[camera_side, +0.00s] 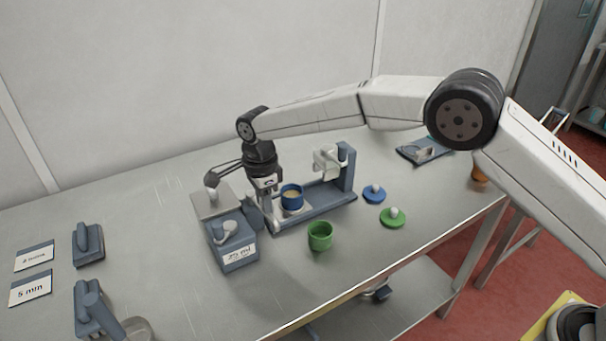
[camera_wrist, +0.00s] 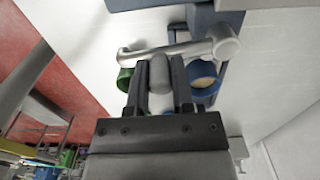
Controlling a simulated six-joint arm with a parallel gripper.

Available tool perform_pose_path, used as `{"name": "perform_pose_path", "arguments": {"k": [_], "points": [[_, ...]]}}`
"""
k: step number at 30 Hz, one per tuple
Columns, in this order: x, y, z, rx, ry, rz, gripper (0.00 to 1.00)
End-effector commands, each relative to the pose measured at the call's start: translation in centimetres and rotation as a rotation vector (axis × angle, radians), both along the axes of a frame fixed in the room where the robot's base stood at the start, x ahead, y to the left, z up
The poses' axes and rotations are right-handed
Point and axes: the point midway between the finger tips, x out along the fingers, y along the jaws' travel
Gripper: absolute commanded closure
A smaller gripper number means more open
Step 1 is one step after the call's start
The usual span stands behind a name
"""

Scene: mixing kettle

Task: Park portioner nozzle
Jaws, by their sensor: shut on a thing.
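My gripper (camera_side: 268,200) points down beside the blue cup, behind the grey portioner box (camera_side: 236,254), which has a "25 ml" label. In the wrist view my gripper (camera_wrist: 160,85) is shut on a grey upright grip of the nozzle arm (camera_wrist: 180,50), a pale grey bar. The bar's thicker right end lies close to the blue cup (camera_wrist: 203,82) in that picture, and its left end near the green cup (camera_wrist: 123,80). The blue cup (camera_side: 291,201) holds something pale. The green cup (camera_side: 320,237) stands on the bench. The nozzle is largely hidden in the side view.
A blue-grey stand (camera_side: 346,168) with a pale head rises behind the blue cup. A blue lid (camera_side: 374,193) and a green lid (camera_side: 393,216) lie to the right. Blue-grey timer-like units (camera_side: 88,244) and cards (camera_side: 31,289) sit at left.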

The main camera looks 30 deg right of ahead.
Motion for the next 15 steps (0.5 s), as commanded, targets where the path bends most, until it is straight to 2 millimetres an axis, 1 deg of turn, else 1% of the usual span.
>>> {"name": "perform_pose_path", "arguments": {"k": [3,4,5,6,15], "points": [[-0.05,0.66,-0.05,0.001,-0.001,0.000,0.82],[-0.03,0.58,-0.05,0.000,0.000,0.000,0.61],[-0.03,0.56,-0.04,0.000,0.000,-0.001,0.52],[-0.03,0.55,-0.04,0.000,0.000,-0.001,0.39],[-0.01,0.51,0.01,0.000,-0.001,-0.001,0.38]]}}
